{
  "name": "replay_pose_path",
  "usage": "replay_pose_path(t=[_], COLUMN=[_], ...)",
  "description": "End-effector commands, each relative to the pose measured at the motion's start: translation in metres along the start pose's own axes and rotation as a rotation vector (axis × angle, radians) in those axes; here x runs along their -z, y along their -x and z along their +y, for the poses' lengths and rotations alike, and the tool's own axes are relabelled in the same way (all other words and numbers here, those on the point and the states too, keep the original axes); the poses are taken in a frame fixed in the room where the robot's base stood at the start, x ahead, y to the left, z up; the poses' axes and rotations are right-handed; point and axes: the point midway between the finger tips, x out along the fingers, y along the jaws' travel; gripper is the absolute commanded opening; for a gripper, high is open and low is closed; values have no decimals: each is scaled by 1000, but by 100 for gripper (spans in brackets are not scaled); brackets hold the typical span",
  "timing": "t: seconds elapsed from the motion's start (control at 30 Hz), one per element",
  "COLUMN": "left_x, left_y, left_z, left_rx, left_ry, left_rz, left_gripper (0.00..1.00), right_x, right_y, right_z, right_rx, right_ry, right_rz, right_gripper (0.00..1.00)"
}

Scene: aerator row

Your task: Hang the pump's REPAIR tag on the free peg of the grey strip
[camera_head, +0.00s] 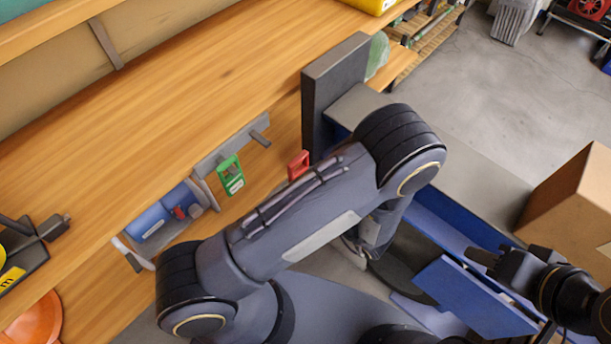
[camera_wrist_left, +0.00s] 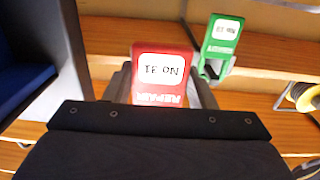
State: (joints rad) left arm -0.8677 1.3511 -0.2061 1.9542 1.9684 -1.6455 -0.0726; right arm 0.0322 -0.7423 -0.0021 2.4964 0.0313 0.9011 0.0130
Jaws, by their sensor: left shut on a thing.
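The red REPAIR tag (camera_wrist_left: 163,76), with a white label, is in my left gripper (camera_wrist_left: 161,92), between the two dark fingers in the left wrist view. It also shows in the head view (camera_head: 298,164), just above my left forearm, which hides the gripper there. The grey strip (camera_head: 222,150) is fixed along the bench edge. A green tag (camera_head: 230,176) hangs from it; it also shows in the wrist view (camera_wrist_left: 228,45). A bare peg (camera_head: 261,139) sticks out at the strip's right end, apart from the red tag. My right gripper (camera_head: 482,256) is at the right; its jaw opening is unclear.
A blue pump unit (camera_head: 155,226) with a red knob sits left of the strip. A dark grey upright panel (camera_head: 322,95) stands right of the strip. Blue panels (camera_head: 475,298) lie near my right gripper, with a cardboard box (camera_head: 575,205) beyond. The wooden top (camera_head: 150,110) is mostly clear.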

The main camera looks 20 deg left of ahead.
Motion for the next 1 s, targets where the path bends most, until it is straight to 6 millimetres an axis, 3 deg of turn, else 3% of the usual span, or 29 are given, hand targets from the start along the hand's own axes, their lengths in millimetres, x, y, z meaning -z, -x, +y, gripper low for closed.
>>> replay_pose_path(t=[1.0], left_x=[-2], left_y=[-55], left_z=[-2], left_rx=[8], left_ry=[1], left_rz=[1], left_gripper=[32], right_x=[0], right_y=[0], right_z=[0], right_rx=[0], right_ry=[0], right_rz=[0], right_gripper=[36])
